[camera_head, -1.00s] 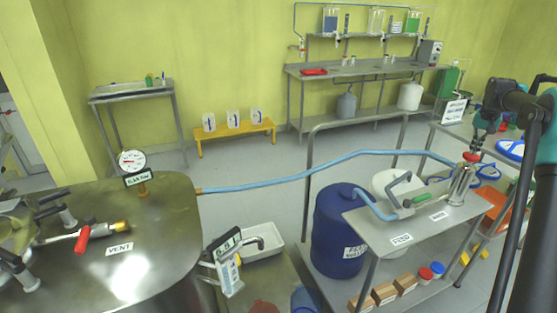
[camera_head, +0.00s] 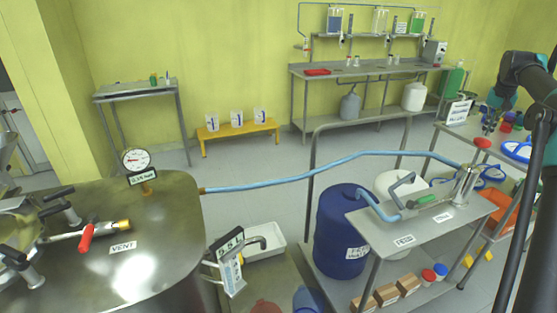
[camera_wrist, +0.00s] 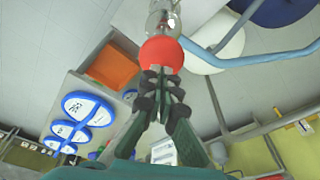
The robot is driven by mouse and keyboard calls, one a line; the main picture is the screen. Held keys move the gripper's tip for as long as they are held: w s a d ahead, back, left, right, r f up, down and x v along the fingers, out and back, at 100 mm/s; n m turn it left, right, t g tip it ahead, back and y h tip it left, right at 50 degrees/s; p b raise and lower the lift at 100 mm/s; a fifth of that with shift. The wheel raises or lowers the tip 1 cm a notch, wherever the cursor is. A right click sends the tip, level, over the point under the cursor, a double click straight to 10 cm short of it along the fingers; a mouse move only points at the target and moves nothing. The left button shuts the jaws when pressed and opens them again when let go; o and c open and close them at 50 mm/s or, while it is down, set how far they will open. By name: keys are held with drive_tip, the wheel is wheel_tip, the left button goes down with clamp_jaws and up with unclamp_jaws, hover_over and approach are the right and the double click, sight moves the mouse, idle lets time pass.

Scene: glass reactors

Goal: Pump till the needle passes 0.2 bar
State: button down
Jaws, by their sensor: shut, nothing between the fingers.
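The hand pump (camera_head: 466,184) is a metal cylinder with a red ball knob (camera_head: 482,143) on a rod above it. It stands on the small steel bench. My gripper (camera_head: 488,129) is shut and empty, just above the knob. In the wrist view the closed fingertips (camera_wrist: 162,73) lie right at the red knob (camera_wrist: 161,53); I cannot tell whether they touch it. The round white pressure gauge (camera_head: 136,160) stands on the steel vessel (camera_head: 170,215) at left. Its needle points to the upper left. The small readout (camera_head: 143,177) below is too blurred to read surely.
A blue hose (camera_head: 300,178) runs from the vessel towards the pump. A green-handled valve (camera_head: 426,199) lies left of the pump. A blue drum (camera_head: 340,235) stands beside the bench. Blue-rimmed things (camera_head: 516,151) lie on the right table.

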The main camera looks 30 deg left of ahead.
sight(484, 140)
idle(0.4)
drive_tip(key=shift+r, duration=3)
drive_tip(key=shift+s, duration=0.1)
drive_tip(key=s+d+f, duration=0.1)
drive_tip(key=s+f, duration=0.8)
drive_tip(key=s, duration=0.9)
drive_tip(key=s+d+f+t, duration=0.1)
drive_tip(key=s+f, duration=0.9)
drive_tip(key=s, duration=0.9)
drive_tip(key=s+d+f+n+t, duration=0.1)
drive_tip(key=s+d+f, duration=0.1)
drive_tip(key=s+f, duration=0.8)
drive_tip(key=s, duration=0.8)
drive_tip(key=shift+s, duration=0.2)
